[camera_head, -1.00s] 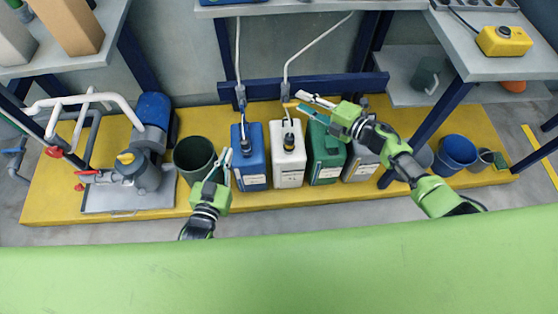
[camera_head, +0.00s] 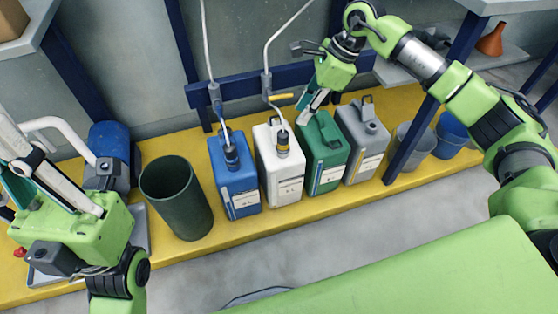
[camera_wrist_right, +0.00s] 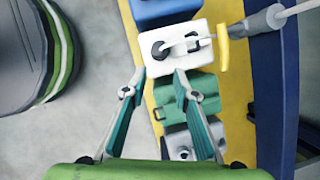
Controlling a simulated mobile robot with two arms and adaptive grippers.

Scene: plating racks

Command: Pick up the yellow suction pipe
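The yellow suction pipe shows as a yellow grip (camera_head: 281,97) at the blue rail in the head view. Its white hose rises above, and a thin pipe runs down into the neck of the white canister (camera_head: 279,180). In the right wrist view the yellow grip (camera_wrist_right: 223,47) lies to the right, beyond the fingers. My right gripper (camera_head: 311,104) is above the green canister (camera_head: 323,152), to the right of the yellow grip. Its fingers are apart and empty in the right wrist view (camera_wrist_right: 158,76). My left gripper (camera_head: 18,160) is at the left edge, its fingertips partly cut off.
A blue canister (camera_head: 233,178) with its own hose stands left of the white one; a grey canister (camera_head: 362,140) stands right. A dark green bin (camera_head: 175,197) is further left. The blue rail (camera_head: 235,90) runs behind the canisters. Buckets (camera_head: 449,137) stand right.

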